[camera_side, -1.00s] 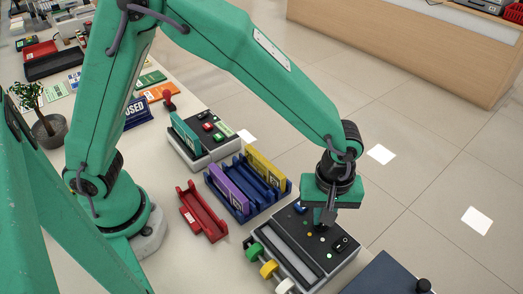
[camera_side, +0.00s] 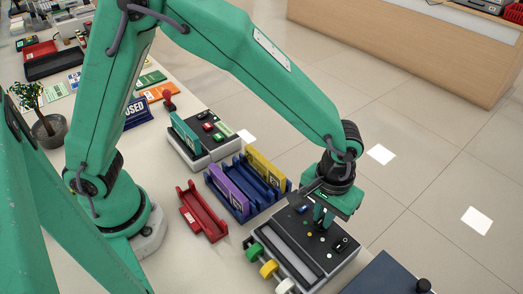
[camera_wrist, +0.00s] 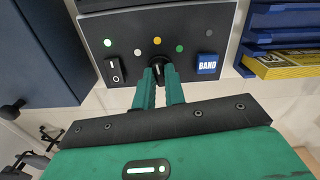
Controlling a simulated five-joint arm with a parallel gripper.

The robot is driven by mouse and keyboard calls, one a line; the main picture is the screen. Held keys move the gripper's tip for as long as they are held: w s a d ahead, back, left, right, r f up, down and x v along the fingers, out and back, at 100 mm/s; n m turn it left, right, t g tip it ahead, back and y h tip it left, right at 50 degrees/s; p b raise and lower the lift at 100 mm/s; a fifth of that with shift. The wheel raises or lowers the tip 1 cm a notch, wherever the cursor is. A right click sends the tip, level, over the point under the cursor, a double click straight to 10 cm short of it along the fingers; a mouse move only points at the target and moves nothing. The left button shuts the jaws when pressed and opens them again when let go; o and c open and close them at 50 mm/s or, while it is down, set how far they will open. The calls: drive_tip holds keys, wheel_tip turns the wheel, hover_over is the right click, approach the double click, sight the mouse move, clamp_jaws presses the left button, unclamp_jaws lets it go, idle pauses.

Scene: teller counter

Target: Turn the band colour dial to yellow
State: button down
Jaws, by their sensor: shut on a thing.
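The black band colour dial (camera_wrist: 157,66) sits on the dark top panel of a grey banding machine. White, yellow (camera_wrist: 157,41) and green dots lie around it in the wrist view. My gripper (camera_wrist: 159,72) is shut on the dial, with a finger on each side. The fingers hide much of the dial, so I cannot clearly tell which dot its pointer faces. In the side view my gripper (camera_side: 321,225) is down at the panel of the machine (camera_side: 285,250).
A black rocker switch (camera_wrist: 115,70), a lit green lamp (camera_wrist: 107,42) and a blue BAND button (camera_wrist: 207,64) flank the dial. Green, yellow and white rolls stand at the machine's front. A blue rack (camera_side: 240,205) and a dark blue box (camera_side: 385,275) are close by.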

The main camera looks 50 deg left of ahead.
sight(323, 218)
drive_tip(key=shift+m, duration=0.7)
drive_tip(key=c, duration=1.5)
unclamp_jaws()
drive_tip(key=shift+o, duration=0.2)
drive_tip(key=shift+r, duration=0.15)
drive_tip(key=shift+r, duration=3.8)
